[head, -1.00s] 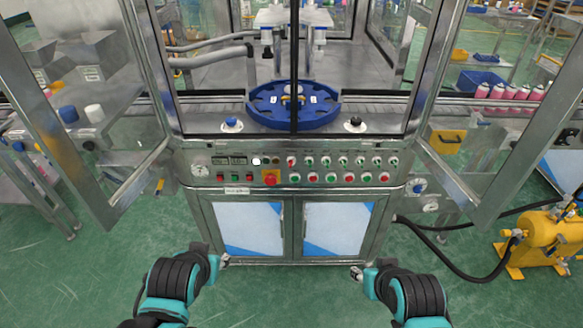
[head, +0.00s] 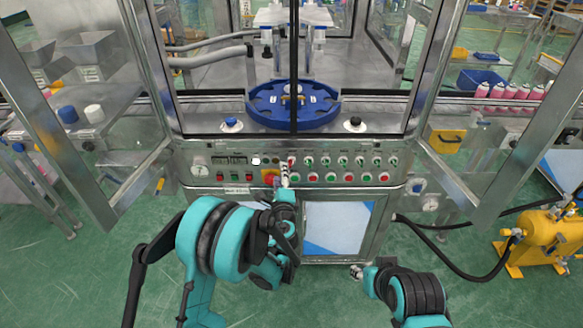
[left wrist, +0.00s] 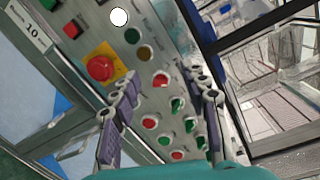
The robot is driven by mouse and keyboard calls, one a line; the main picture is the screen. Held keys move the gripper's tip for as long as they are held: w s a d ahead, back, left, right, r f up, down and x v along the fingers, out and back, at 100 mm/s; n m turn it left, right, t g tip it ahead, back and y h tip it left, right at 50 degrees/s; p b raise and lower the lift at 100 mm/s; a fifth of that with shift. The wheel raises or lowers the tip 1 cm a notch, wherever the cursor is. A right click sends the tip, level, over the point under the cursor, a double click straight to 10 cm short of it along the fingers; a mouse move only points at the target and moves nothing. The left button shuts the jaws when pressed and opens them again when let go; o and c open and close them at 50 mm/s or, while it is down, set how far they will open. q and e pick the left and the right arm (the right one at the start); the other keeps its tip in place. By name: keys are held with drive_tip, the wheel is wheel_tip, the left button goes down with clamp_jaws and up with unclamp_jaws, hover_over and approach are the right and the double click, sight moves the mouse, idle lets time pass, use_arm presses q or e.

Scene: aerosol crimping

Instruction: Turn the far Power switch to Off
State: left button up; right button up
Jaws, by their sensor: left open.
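The machine's control panel (head: 330,184) has a top row of rotary switches, a red-faced one (left wrist: 160,80) at the left and several green ones (head: 343,160) to its right. Their labels are too small to read, so I cannot tell which is the Power switch. My right gripper (head: 357,272) hangs low, away from the panel.
Below the switches runs a row of red and green push buttons (head: 348,177). A white lamp (head: 256,161) and small displays (head: 229,160) sit left. Open glass doors flank the panel. A blue turntable (head: 294,107) stands behind the glass. A yellow tank (head: 545,238) is at right.

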sight(291, 166)
use_arm(q)
drive_tip(key=w+d+f+m, duration=0.1)
drive_tip(key=w, duration=0.1)
drive_tip(key=w+d+f+m+b, duration=0.1)
drive_tip(key=w, duration=0.1)
drive_tip(key=w+d+f+h+b, duration=0.1)
drive_tip(key=w, duration=0.2)
drive_tip(key=shift+d+f+m+t, duration=0.25)
drive_tip(key=shift+d+m+t, duration=0.05)
drive_tip(key=shift+m, duration=0.1)
drive_tip(key=shift+w+r, duration=0.1)
drive_tip(key=shift+w, duration=0.35)
clamp_jaws()
